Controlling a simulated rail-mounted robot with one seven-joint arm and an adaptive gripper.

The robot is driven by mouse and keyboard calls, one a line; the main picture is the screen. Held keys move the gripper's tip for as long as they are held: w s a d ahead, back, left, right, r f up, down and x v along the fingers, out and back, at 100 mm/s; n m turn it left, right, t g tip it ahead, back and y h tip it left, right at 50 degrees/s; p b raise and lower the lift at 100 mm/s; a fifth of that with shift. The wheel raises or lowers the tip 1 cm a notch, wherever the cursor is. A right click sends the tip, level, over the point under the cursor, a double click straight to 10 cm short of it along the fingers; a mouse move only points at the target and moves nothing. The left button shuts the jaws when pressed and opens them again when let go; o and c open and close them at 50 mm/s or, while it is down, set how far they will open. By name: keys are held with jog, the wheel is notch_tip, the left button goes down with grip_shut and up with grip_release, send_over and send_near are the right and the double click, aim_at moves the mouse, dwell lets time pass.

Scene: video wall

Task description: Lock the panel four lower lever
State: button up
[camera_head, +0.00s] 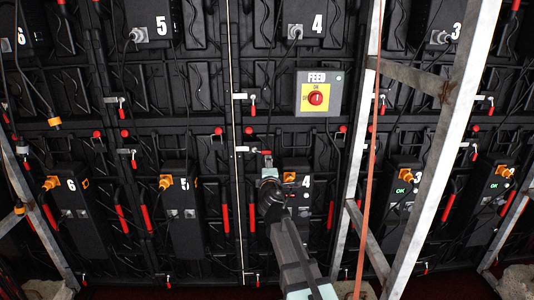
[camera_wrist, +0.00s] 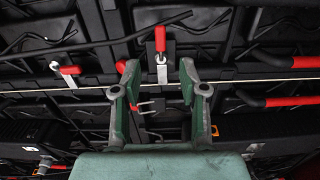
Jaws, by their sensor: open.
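The panel four lower lever (camera_head: 243,149) has a pale latch plate and a small red handle at its right end, left of the lower unit marked 4 (camera_head: 290,177). My gripper (camera_head: 268,176) is just below that handle in the head view and partly covers the area. In the wrist view, a red lever handle (camera_wrist: 160,38) on a white plate (camera_wrist: 162,72) stands between my two green-grey fingers and beyond their tips. My gripper (camera_wrist: 160,84) is open, with nothing held. I cannot tell whether it touches the lever.
A yellow FEED box with a red knob (camera_head: 316,98) is above right. A metal frame post (camera_head: 440,150) and an orange cable (camera_head: 369,150) stand to the right. Another red lever (camera_wrist: 68,72) is at left in the wrist view. A thin pale cord (camera_head: 236,200) runs vertically beside the lever.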

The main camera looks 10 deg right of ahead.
aim_at(267, 153)
jog(key=w, duration=0.3)
jog(key=w+d, duration=0.1)
jog(key=w, duration=0.7)
jog(key=shift+w+d, duration=0.1)
jog(key=shift+d, duration=0.15)
grip_shut()
